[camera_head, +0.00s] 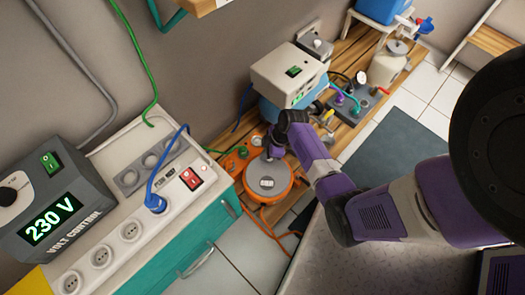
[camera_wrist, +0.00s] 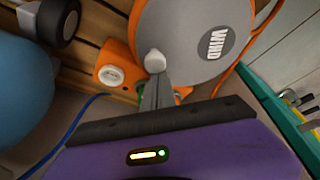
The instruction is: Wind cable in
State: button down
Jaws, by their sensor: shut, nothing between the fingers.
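The cable reel (camera_head: 266,194) is orange with a grey disc on top and stands at the end of the wooden platform. In the wrist view the disc (camera_wrist: 190,32) bears a "WIND" label (camera_wrist: 212,43) and a pale crank knob (camera_wrist: 155,62) near its rim. My gripper (camera_wrist: 157,80) is shut and empty, its tips right at the knob; I cannot tell whether they touch. In the head view my gripper (camera_head: 273,152) is over the reel's far side. Orange cable (camera_head: 272,232) hangs from the reel towards the floor; its far end is unclear.
An orange box with a white round face (camera_wrist: 112,75) sits beside the disc. A beige-topped machine (camera_head: 288,72) stands behind the reel. The white power strip (camera_head: 150,215) with a blue plug (camera_head: 155,203) lies on a teal cabinet (camera_head: 205,228) at left. Tiled floor (camera_head: 250,255) is clear.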

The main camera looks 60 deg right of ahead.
dwell(0.3)
jog(key=w, duration=0.1)
jog(key=w+a+r+p, duration=0.1)
jog(key=w+a, duration=0.1)
jog(key=shift+w+r, duration=0.2)
jog(key=shift+r, duration=0.05)
jog(key=p+v, duration=0.4)
jog(key=v, duration=0.5)
jog(key=shift+s+p, duration=0.2)
jog(key=shift+p, duration=0.1)
jog(key=shift+d+f, duration=0.1)
